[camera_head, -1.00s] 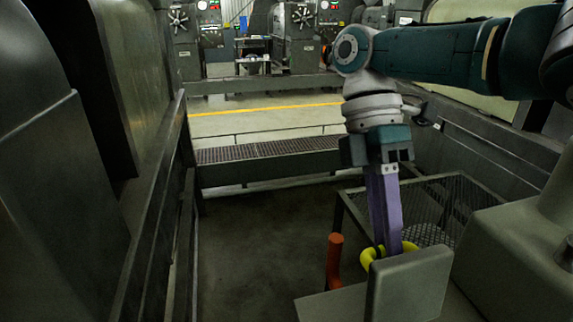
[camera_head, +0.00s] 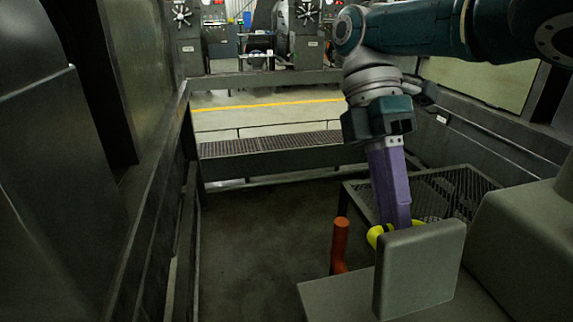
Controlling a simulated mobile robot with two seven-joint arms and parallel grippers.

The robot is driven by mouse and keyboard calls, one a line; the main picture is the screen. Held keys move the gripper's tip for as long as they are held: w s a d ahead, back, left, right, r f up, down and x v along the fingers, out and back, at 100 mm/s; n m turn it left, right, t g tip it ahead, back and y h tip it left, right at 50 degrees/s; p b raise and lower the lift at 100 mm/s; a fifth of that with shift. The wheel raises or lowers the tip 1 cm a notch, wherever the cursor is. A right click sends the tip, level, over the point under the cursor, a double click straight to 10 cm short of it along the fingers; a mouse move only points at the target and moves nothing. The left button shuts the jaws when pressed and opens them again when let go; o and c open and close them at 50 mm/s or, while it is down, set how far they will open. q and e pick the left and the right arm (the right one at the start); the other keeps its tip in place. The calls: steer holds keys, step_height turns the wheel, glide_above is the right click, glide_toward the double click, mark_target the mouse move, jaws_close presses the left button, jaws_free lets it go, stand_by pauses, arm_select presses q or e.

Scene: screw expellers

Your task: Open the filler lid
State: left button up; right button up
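The grey filler lid (camera_head: 419,270) stands as an upright rounded plate on top of a grey housing (camera_head: 335,300) at the lower right. My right arm comes in from the upper right and points down behind the plate. Its purple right gripper (camera_head: 396,222) reaches a yellow curved part (camera_head: 376,235) just behind the plate. The fingertips are hidden behind the plate, so I cannot tell whether they are open or shut, or whether they touch the yellow part. My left gripper is not in view.
A red-orange bent pipe (camera_head: 340,246) rises left of the plate. A mesh-topped frame (camera_head: 455,190) stands behind my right gripper. A larger grey housing (camera_head: 520,250) is at the right. Dark railings (camera_head: 150,210) line the left, and the floor (camera_head: 265,245) between is clear.

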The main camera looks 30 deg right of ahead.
steer(key=o, duration=0.4)
steer(key=shift+r, duration=0.1)
step_height(320, 180, up, 20)
steer(key=p, duration=1.7)
steer(key=shift+p, duration=0.3)
